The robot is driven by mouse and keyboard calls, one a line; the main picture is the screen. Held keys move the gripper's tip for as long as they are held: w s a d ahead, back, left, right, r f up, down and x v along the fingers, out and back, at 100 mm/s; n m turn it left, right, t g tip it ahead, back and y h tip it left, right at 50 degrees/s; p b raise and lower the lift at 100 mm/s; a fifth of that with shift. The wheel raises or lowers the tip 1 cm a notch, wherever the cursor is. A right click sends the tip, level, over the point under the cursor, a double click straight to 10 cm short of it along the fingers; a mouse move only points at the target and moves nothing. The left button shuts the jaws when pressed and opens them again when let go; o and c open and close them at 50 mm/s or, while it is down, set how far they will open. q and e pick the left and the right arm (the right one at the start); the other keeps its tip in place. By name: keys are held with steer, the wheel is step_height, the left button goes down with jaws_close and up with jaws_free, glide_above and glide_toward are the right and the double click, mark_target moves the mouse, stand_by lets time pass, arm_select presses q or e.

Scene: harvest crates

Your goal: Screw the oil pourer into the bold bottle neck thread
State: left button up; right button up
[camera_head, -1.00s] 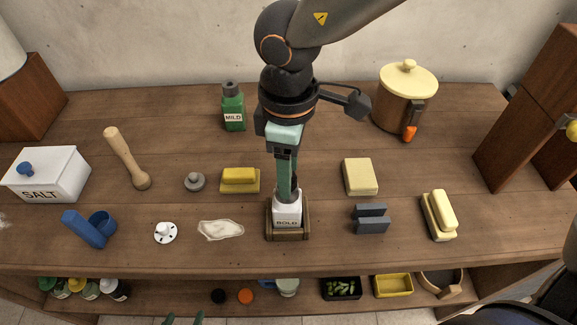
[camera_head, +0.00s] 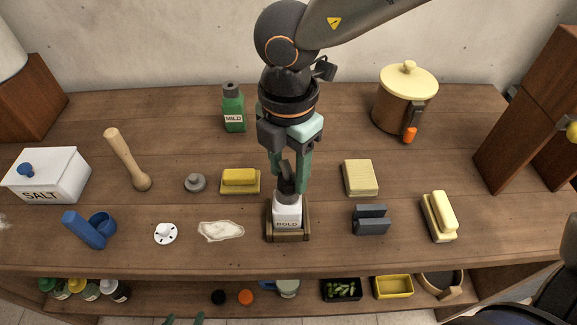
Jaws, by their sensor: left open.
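The bold bottle (camera_head: 287,212) is white with a label reading BOLD. It stands upright in a wooden holder (camera_head: 290,238) near the table's front edge. The dark oil pourer (camera_head: 287,178) is upright at the bottle's neck. Whether its thread is engaged cannot be seen. My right gripper (camera_head: 290,185) comes down from above, with one green finger on each side of the pourer. Whether the fingers press on it or stand clear is too small to tell. My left gripper (camera_head: 185,320) is open, at the bottom edge, with only its green fingertips showing.
The green MILD bottle (camera_head: 233,108) stands behind. A yellow block on a board (camera_head: 240,181) is left of the holder, and a grey block (camera_head: 371,219) is right. A white cloth (camera_head: 221,230) and a white disc (camera_head: 165,233) lie at the front left. A pot (camera_head: 404,100) is back right.

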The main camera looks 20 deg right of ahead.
mark_target(289, 169)
steer(key=c, duration=0.6)
steer(key=m, duration=0.7)
steer(key=o, duration=1)
steer(key=shift+s, duration=0.1)
steer(key=shift+o, duration=0.2)
step_height(289, 169, up, 12)
